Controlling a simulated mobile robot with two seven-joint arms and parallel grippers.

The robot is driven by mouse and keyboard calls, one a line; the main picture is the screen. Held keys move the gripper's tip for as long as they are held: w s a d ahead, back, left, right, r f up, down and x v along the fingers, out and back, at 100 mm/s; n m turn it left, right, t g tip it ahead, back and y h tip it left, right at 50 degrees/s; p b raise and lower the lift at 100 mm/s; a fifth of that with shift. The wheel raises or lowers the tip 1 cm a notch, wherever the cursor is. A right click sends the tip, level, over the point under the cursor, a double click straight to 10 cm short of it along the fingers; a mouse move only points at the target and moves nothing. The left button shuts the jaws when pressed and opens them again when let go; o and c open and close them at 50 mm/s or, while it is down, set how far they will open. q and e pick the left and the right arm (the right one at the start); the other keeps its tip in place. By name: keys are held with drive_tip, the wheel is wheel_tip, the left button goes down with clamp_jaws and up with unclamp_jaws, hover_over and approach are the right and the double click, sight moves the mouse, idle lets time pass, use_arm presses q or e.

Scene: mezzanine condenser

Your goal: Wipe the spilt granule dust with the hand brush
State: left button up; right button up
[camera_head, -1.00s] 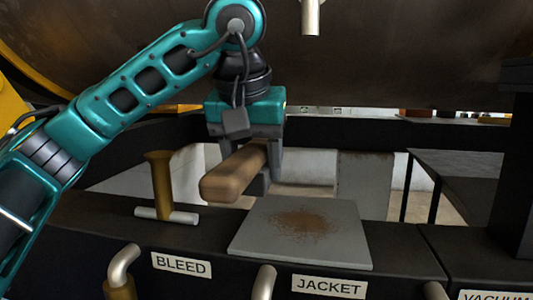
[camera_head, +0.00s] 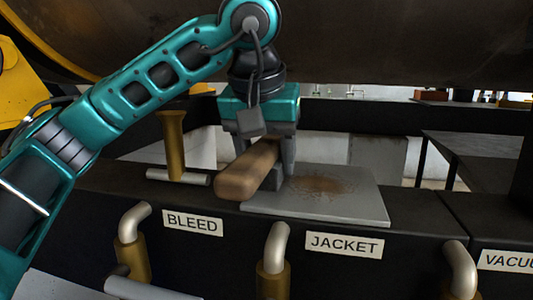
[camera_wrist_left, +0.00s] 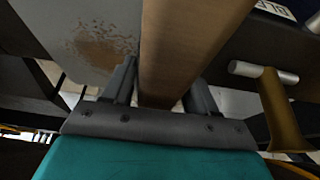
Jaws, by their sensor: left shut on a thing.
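The hand brush (camera_head: 245,172) shows its brown wooden handle, held by my left gripper (camera_head: 264,160). The handle points toward the camera, over the left part of a grey plate (camera_head: 368,208). Brown granule dust (camera_head: 326,184) lies in a patch on the middle of the plate, right of the brush. In the left wrist view the brush (camera_wrist_left: 187,45) runs between both fingers, and the dust (camera_wrist_left: 98,47) lies left of it. The bristles are hidden, and I cannot tell whether they touch the plate. My right gripper is not in view.
A brass valve with a grey crossbar (camera_head: 178,178) stands left of the brush. The large dark vessel (camera_head: 400,45) hangs close above. The plate's right side is clear.

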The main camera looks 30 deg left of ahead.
use_arm(q)
drive_tip(key=shift+f+b, duration=0.65)
drive_tip(key=shift+f, duration=0.25)
idle(0.4)
drive_tip(key=shift+d, duration=0.1)
